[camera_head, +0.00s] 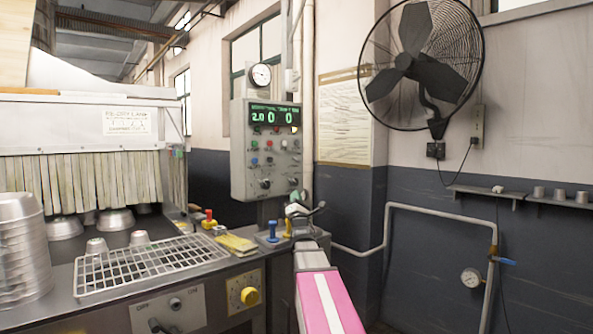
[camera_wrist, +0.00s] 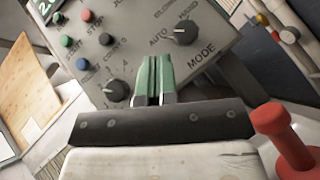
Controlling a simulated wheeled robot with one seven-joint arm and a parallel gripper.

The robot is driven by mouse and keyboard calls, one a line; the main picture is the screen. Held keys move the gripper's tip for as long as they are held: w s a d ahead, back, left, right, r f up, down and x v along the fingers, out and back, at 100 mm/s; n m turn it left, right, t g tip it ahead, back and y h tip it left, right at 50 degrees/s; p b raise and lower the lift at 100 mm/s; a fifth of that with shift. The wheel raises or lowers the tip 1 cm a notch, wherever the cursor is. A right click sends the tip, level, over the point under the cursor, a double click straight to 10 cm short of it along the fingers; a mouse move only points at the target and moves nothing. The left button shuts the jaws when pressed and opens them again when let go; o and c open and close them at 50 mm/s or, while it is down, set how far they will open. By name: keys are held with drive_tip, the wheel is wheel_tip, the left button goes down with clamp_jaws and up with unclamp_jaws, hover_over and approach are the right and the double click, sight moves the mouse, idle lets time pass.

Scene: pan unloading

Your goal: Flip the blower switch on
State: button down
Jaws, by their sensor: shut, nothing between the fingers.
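A grey control panel (camera_head: 265,165) with a lit green display stands beyond my arm in the head view. It fills the upper part of the wrist view (camera_wrist: 135,35), tilted, with coloured buttons, a MODE knob (camera_wrist: 185,32) and a second black knob (camera_wrist: 117,90). My gripper (camera_head: 299,196) is in front of the panel's lower right in the head view. In the wrist view its green fingers (camera_wrist: 154,64) are together, with nothing between them, and overlap the panel between the two knobs. I cannot tell whether they touch it.
A wire rack (camera_head: 150,266) and stacked pans (camera_head: 20,255) sit on the machine. A red handle (camera_wrist: 285,140) stands close right of my gripper. A fan (camera_head: 420,62) hangs on the wall.

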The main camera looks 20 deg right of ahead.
drive_tip(key=x, duration=1)
drive_tip(key=shift+w, duration=0.1)
drive_tip(key=d+r, duration=0.2)
drive_tip(key=r, duration=0.1)
drive_tip(key=shift+w+d+r, duration=0.1)
drive_tip(key=shift+r, duration=0.1)
